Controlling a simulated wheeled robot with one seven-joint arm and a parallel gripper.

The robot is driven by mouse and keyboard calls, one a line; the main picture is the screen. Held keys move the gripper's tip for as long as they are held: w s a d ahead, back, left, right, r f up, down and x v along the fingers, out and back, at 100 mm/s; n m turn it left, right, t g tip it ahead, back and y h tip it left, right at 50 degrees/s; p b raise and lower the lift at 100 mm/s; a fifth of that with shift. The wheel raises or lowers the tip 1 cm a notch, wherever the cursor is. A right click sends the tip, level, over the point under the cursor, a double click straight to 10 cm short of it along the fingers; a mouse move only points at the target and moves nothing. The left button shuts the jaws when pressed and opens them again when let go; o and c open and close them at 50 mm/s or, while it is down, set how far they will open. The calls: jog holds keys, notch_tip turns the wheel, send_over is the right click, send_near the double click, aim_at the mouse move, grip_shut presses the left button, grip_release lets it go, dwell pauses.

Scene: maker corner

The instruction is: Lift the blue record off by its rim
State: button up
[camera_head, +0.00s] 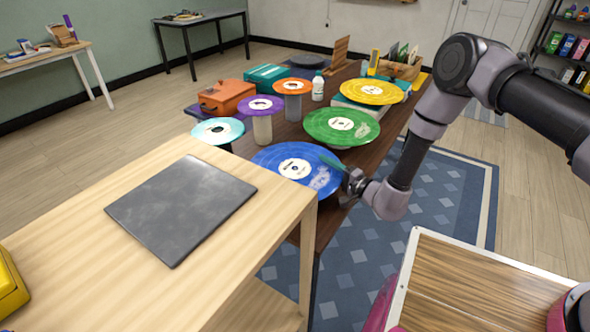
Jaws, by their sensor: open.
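The blue record (270,158) has a white label and a pale scuffed patch. It lies flat at the near end of the dark wooden table; what holds it up is hidden beneath it. My gripper (333,164) is open at the record's right rim, with a greenish finger reaching over the edge. The other finger is hard to make out, and I cannot tell whether either finger touches the record.
A green record (318,120) lies just behind. Purple, orange, turquoise and yellow records stand on supports nearby, with a white bottle (318,88). A light wooden table (90,245) with a dark grey square slab (180,208) stands close at front left.

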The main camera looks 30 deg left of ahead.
grip_shut()
dwell(1.4)
